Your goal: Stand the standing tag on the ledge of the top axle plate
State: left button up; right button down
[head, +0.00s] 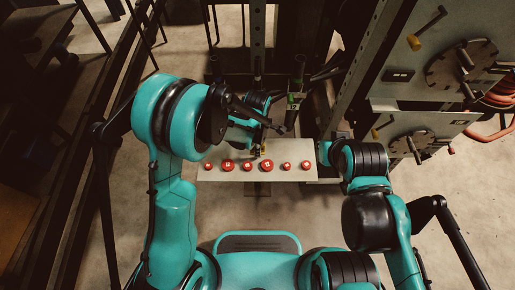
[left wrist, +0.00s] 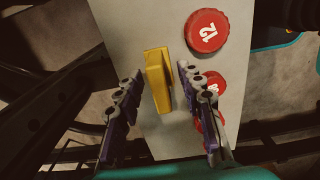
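A yellow tag-like block (left wrist: 155,75) stands on the pale board (left wrist: 120,20) in the left wrist view. In the head view it is a tiny yellow spot (head: 263,151) near the board's far edge. My left gripper (left wrist: 162,88) is open, with one finger on each side of the yellow block and a gap on both sides. It also shows in the head view (head: 256,134), over the board. A dark round plate with a handle (head: 461,63) is on the upper grey panel at the right; I cannot make out a ledge on it. My right gripper cannot be made out clearly.
Several red numbered caps (head: 267,165) line the near part of the board; one marked 12 (left wrist: 206,31) is beside the yellow block. A second round plate (head: 408,145) is on the lower panel. Red hoses (head: 497,97) hang at the right edge. A dark upright post (head: 355,75) is left of the panels.

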pick_arm(q)
grip_shut()
jog(key=shift+r, duration=0.15)
notch_tip(320, 180, up, 18)
jog(key=p, duration=0.6)
jog(key=a+f+m+b, duration=0.2)
jog(key=a+f+m, duration=0.2)
jog(key=a+m, duration=0.5)
jog(key=a+f+m+b, duration=0.1)
jog(key=a+f+m, duration=0.4)
jog(key=a+m, duration=0.4)
jog(key=shift+s+f+b, duration=0.2)
jog(key=shift+s+b, duration=0.05)
jog(key=shift+b, duration=0.1)
jog(key=shift+d, duration=0.1)
